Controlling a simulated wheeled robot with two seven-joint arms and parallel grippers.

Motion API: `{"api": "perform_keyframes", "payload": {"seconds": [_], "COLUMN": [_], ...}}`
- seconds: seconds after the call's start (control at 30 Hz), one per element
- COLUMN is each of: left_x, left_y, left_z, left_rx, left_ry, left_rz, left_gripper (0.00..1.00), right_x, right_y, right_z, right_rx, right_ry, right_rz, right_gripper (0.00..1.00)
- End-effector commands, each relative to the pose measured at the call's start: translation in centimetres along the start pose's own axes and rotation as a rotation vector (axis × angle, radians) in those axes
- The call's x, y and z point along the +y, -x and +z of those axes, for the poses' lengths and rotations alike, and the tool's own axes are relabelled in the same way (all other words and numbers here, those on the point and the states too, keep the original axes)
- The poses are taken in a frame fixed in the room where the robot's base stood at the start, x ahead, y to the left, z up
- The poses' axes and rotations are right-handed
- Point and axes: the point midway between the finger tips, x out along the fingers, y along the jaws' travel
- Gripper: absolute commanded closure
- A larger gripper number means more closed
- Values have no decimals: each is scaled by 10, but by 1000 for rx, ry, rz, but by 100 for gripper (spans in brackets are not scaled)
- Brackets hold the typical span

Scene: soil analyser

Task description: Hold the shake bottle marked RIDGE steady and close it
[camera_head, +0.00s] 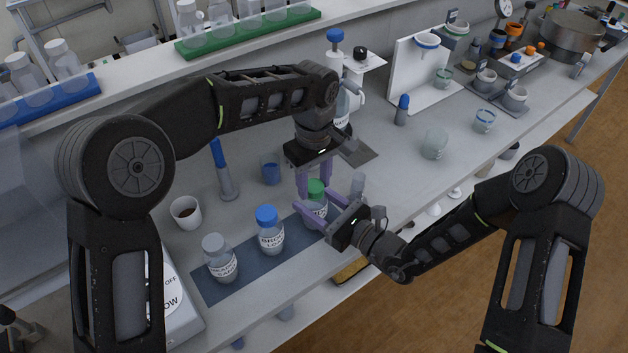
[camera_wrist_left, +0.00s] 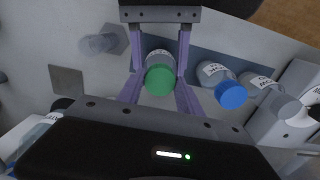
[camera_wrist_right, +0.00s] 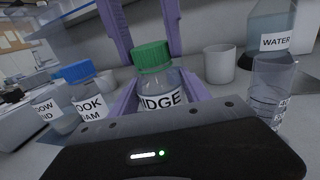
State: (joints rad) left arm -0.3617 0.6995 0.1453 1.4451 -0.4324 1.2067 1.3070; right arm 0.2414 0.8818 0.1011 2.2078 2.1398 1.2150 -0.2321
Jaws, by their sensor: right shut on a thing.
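The RIDGE bottle (camera_head: 320,208) stands upright on the dark blue mat (camera_head: 213,288), with its label partly visible in the right wrist view (camera_wrist_right: 160,101). A green cap (camera_wrist_right: 151,57) sits level on its top; I cannot tell whether it is tight. My right gripper (camera_head: 319,207) is shut on the bottle's body from the side. My left gripper (camera_head: 314,181) points down from above, open, with one finger on each side of the green cap. In the left wrist view the cap (camera_wrist_left: 159,80) is between its fingers, with gaps beside it.
A white cup (camera_head: 186,213), a blue-topped tool (camera_head: 224,172) and a blue beaker (camera_head: 270,170) are behind. A glass jar (camera_head: 435,145) stands right.

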Motion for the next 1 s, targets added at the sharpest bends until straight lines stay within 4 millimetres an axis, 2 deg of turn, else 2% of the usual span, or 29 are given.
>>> {"api": "perform_keyframes", "payload": {"seconds": [0.07,0.43,0.67,0.77,0.87,1.0], "left_x": [0,0,0,0,0,0], "left_y": [0,0,0,0,0,0], "left_z": [0,0,0,0,0,0], "left_rx": [0,0,0,0,0,0], "left_ry": [0,0,-34,-147,-352,-727], "left_rz": [1,1,1,1,2,2], "left_gripper": [70,100,100,100,100,100], "right_x": [0,0,0,0,0,0], "right_y": [0,0,0,0,0,0], "right_z": [0,0,0,0,0,0], "right_rx": [0,0,0,0,0,0], "right_ry": [0,0,0,0,0,0], "right_rz": [0,0,0,1,1,1], "right_gripper": [100,100,100,100,100,100]}}
